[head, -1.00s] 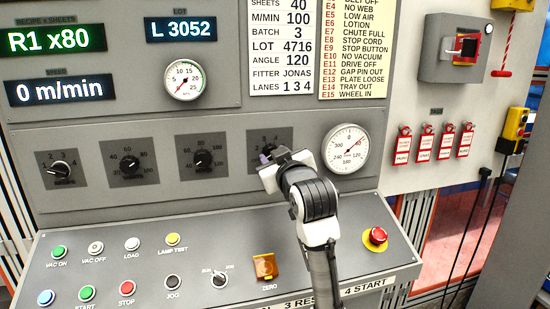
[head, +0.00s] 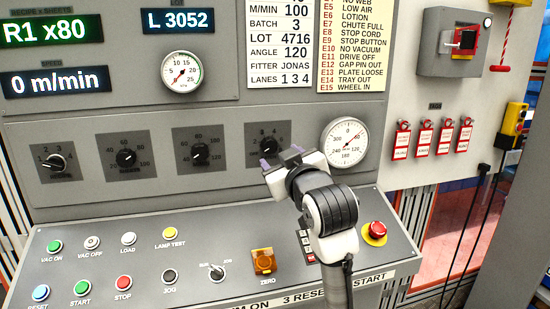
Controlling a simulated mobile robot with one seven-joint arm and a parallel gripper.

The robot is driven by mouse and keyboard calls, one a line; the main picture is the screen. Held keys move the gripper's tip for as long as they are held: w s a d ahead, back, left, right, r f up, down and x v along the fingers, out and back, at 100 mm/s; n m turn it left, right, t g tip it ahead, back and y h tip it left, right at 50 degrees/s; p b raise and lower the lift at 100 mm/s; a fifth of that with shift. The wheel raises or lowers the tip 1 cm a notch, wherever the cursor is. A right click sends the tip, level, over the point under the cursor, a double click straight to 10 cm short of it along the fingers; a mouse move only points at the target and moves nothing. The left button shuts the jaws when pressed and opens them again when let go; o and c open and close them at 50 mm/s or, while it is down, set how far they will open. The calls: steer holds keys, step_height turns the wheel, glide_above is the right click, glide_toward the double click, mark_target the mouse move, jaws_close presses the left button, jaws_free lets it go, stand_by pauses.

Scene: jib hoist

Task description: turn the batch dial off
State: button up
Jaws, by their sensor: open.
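A row of black dials sits on the grey upright panel. The rightmost dial (head: 268,146) has small numbers over it and is mostly hidden behind my gripper. Its knob position and its label cannot be read, so I cannot tell for sure that it is the batch dial. My gripper (head: 281,157) is open, with purple fingertips at the lower part of that dial's plate. Whether the fingers touch the knob is hidden.
Other dials (head: 127,158) stand to the left. A round gauge (head: 344,143) is close on the right. Below is a sloping desk with coloured buttons, an orange ZERO cover (head: 262,261) and a red mushroom button (head: 374,232).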

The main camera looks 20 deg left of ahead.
steer(key=b+v, duration=0.1)
steer(key=v, duration=0.6)
steer(key=shift+s+d, duration=0.25)
steer(key=shift+s, duration=0.05)
